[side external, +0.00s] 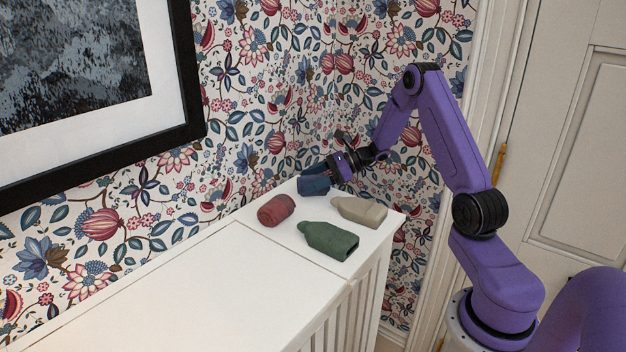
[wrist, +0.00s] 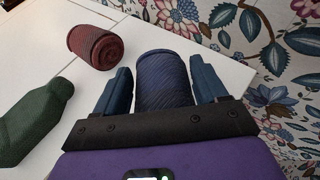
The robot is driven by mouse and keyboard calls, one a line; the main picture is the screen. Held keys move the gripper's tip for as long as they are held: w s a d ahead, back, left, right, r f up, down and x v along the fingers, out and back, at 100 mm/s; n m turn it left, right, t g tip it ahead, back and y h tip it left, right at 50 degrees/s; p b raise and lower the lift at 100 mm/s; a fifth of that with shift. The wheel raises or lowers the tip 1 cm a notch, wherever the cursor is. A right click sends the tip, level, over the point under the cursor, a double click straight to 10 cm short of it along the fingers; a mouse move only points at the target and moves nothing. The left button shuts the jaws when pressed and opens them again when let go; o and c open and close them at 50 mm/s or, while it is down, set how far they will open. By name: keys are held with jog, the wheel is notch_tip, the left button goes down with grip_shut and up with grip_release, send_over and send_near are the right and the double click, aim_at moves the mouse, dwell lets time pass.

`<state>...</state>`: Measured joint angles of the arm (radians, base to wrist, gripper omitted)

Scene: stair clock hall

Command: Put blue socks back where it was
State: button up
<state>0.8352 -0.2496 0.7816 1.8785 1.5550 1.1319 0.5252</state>
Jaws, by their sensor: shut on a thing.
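The blue socks (side external: 313,183) are a dark blue roll near the far end of the white cabinet top, close to the wallpapered wall. My gripper (side external: 330,171) is shut on them. In the wrist view the blue socks (wrist: 163,82) sit between the two blue fingers of my gripper (wrist: 162,90), one finger along each side. I cannot tell whether the blue socks rest on the top or hang just above it.
Rolled red socks (side external: 276,210), a green bottle-shaped bundle (side external: 330,240) and a beige one (side external: 360,211) lie on the white cabinet top (side external: 240,285). The near left part is clear. A black-framed picture (side external: 190,75) hangs on the wall.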

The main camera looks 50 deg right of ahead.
jog(key=shift+f, duration=0.1)
jog(key=o, duration=1)
jog(key=shift+f, duration=0.1)
jog(key=shift+o, duration=0.2)
